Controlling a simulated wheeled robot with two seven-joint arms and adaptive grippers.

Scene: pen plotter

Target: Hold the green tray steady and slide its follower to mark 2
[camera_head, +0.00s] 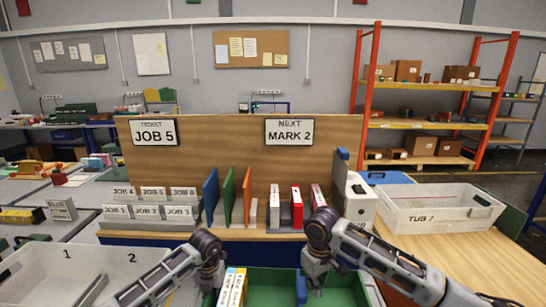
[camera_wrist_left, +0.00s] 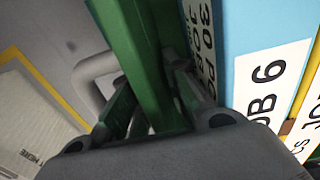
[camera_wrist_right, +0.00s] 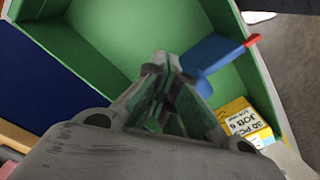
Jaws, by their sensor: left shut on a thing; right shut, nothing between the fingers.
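The green tray (camera_head: 268,285) is at the bottom centre of the head view and fills much of the right wrist view (camera_wrist_right: 125,35). My left gripper (camera_head: 210,283) is shut on the tray's green wall (camera_wrist_left: 140,55) at its left side. The blue follower (camera_head: 301,288) stands across the tray; the right wrist view shows it (camera_wrist_right: 215,62) with a red tip. My right gripper (camera_head: 317,287) is shut and empty, inside the tray on the right of the follower in the head view. Contact with the follower cannot be told. Mark 2 on the tray is not visible.
JOB 6 boxes (camera_head: 232,287) stand in the tray's left end. A sign (camera_head: 290,131) reads NEXT MARK 2. Behind are upright coloured boards (camera_head: 229,197) and red and white binders (camera_head: 297,207). A TUB 7 bin (camera_head: 440,222) is right; a bin (camera_head: 35,272) numbered 1 and 2 is left.

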